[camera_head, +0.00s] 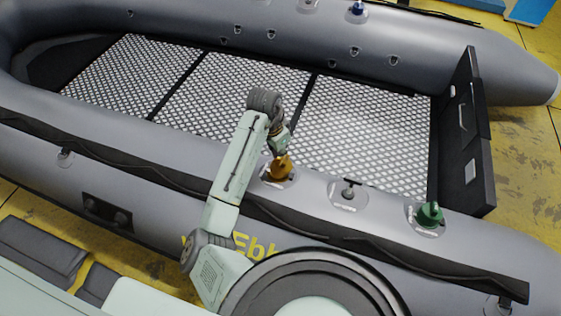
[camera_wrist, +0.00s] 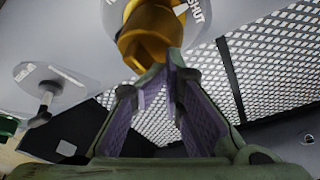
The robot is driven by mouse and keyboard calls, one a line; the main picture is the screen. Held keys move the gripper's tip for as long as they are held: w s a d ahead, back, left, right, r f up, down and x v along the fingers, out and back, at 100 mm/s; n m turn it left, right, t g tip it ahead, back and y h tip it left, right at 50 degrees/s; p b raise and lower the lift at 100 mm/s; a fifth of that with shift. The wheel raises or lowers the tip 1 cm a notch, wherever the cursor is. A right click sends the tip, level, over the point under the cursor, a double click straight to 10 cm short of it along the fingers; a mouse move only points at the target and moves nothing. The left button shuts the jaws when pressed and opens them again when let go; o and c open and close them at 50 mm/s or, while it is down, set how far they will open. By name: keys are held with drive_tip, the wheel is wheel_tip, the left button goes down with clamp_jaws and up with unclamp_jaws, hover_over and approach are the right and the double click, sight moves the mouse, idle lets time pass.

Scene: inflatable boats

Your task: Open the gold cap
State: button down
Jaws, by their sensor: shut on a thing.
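The gold cap (camera_head: 280,168) sits on the near grey tube of the boat, on a round light base. In the wrist view the gold cap (camera_wrist: 150,38) is at the top centre, beside a plate with the letters "SHUT" (camera_wrist: 193,12). My gripper (camera_wrist: 165,62) reaches it from below in that view, with both fingertips at the cap's narrow lower part. My gripper (camera_head: 280,152) is shut on the cap. In the head view my wrist partly hides where the fingers meet the cap.
On the same tube, a bare valve stem (camera_head: 347,193) and a green cap (camera_head: 430,214) lie to the right. A blue cap (camera_head: 358,7) is on the far tube. The dark transom (camera_head: 463,150) stands at the right. The patterned boat floor (camera_head: 365,135) is clear.

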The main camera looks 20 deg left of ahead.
drive_tip(key=shift+w+a+r+p, duration=0.25)
drive_tip(key=shift+a+r+p, duration=0.2)
drive_tip(key=shift+a+r, duration=0.55)
drive_tip(key=shift+w+a+r+p, duration=0.2)
drive_tip(key=shift+a+r+p, duration=0.25)
drive_tip(key=shift+a+r, duration=0.5)
drive_tip(key=shift+a+f, duration=0.2)
drive_tip(key=shift+f, duration=0.05)
